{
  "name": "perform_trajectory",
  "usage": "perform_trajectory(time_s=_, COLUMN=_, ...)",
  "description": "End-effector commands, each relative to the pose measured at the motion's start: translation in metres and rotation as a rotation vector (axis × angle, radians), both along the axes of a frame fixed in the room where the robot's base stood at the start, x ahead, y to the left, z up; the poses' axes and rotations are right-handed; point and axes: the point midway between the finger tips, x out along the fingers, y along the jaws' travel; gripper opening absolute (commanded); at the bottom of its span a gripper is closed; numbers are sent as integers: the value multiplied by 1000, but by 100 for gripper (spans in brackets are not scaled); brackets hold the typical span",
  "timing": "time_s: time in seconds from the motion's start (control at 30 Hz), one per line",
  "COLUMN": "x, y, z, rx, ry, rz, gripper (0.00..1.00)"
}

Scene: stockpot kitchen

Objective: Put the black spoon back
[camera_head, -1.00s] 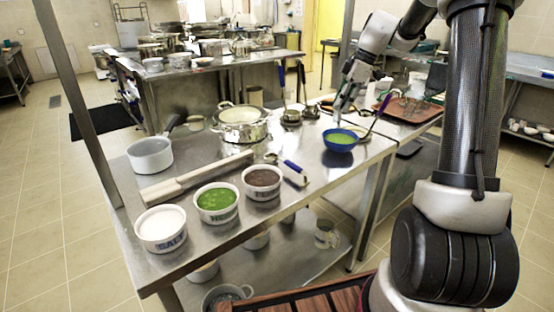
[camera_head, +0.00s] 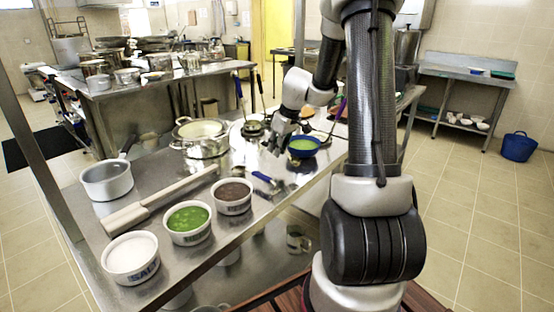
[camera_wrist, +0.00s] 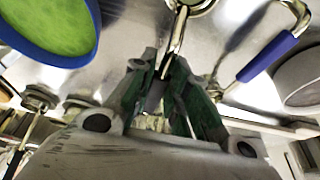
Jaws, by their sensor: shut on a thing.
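My gripper (camera_wrist: 163,85) is shut on a slim metal utensil shaft (camera_wrist: 177,35) in the wrist view. The shaft runs up to a round metal head, cut off by the top edge. I take this to be the black spoon; its black part is not clear to see. In the head view my gripper (camera_head: 278,142) is low over the table, just left of the blue bowl (camera_head: 304,153) of green soup. That bowl also shows at the top left of the wrist view (camera_wrist: 60,50). Two ladles, one blue-handled (camera_head: 239,88) and one dark-handled (camera_head: 260,86), stand upright behind my gripper.
A lidless pot (camera_head: 201,146) stands left of my gripper. A blue-handled tool (camera_head: 263,178) lies in front, beside bowls of brown (camera_head: 232,206), green (camera_head: 188,236) and white (camera_head: 131,270) food. A rolling pin (camera_head: 160,200) and a saucepan (camera_head: 106,190) are further left. A purple handle (camera_head: 341,108) rises beside the blue bowl.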

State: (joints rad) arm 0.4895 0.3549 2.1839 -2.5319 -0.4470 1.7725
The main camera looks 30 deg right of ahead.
Motion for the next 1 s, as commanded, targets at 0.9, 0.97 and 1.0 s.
perform_trajectory(time_s=0.9, x=0, y=0, z=-43, rx=-1, ry=0, rz=1, gripper=38)
perform_trajectory(time_s=0.97, x=0, y=0, z=-43, rx=-1, ry=0, rz=1, gripper=38)
perform_trajectory(time_s=1.0, x=0, y=0, z=-43, rx=-1, ry=0, rz=1, gripper=38)
